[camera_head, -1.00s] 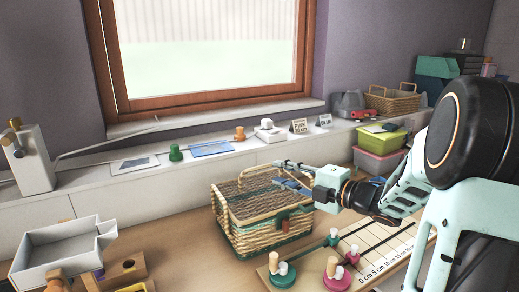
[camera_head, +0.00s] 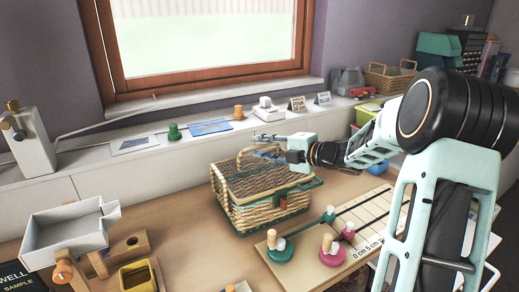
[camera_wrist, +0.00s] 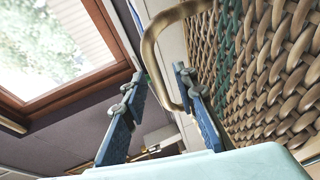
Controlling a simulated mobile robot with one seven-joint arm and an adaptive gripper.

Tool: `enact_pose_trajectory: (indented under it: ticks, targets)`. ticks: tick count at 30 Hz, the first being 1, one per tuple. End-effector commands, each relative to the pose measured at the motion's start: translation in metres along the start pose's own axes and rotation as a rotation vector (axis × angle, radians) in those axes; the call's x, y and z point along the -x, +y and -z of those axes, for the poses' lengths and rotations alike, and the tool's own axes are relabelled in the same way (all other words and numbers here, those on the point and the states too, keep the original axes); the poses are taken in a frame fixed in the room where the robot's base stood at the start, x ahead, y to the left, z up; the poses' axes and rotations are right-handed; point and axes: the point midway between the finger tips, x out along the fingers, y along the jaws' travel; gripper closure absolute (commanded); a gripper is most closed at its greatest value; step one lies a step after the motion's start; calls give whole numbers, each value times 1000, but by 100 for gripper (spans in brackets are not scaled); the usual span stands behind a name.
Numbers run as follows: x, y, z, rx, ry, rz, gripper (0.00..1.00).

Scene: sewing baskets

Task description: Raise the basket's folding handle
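The wicker basket (camera_head: 262,212) stands on the table, woven in tan with green bands. Its tan hoop handle (camera_head: 241,160) rises above the back left of the basket in the head view. My gripper (camera_head: 264,154) is over the top of the basket, coming from the right. In the wrist view the handle (camera_wrist: 152,50) curves between the two blue fingers of my gripper (camera_wrist: 158,88), close to the right finger. The fingers are apart, with a clear gap at the left finger. Whether the right finger touches the handle I cannot tell. Wicker weave fills the right side of that view.
A board with pegs and a printed scale (camera_head: 350,235) lies in front of the basket. A grey tray (camera_head: 65,238) and wooden blocks are at front left. The white ledge (camera_head: 100,178) and window are behind. Another basket (camera_head: 390,78) stands at the back right.

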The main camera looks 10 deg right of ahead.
Motion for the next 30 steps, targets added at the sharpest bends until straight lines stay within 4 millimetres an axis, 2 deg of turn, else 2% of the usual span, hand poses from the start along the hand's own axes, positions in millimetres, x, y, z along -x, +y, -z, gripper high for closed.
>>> enact_pose_trajectory:
  ticks: [3,11,12,19,30]
  targets:
    - [-7,0,0,-1,0,0,74]
    - [-9,0,0,-1,0,-1,74]
    - [-9,0,0,-1,0,-1,75]
    - [-9,0,0,-1,0,0,100]
    - [-8,-4,1,9,0,-23,100]
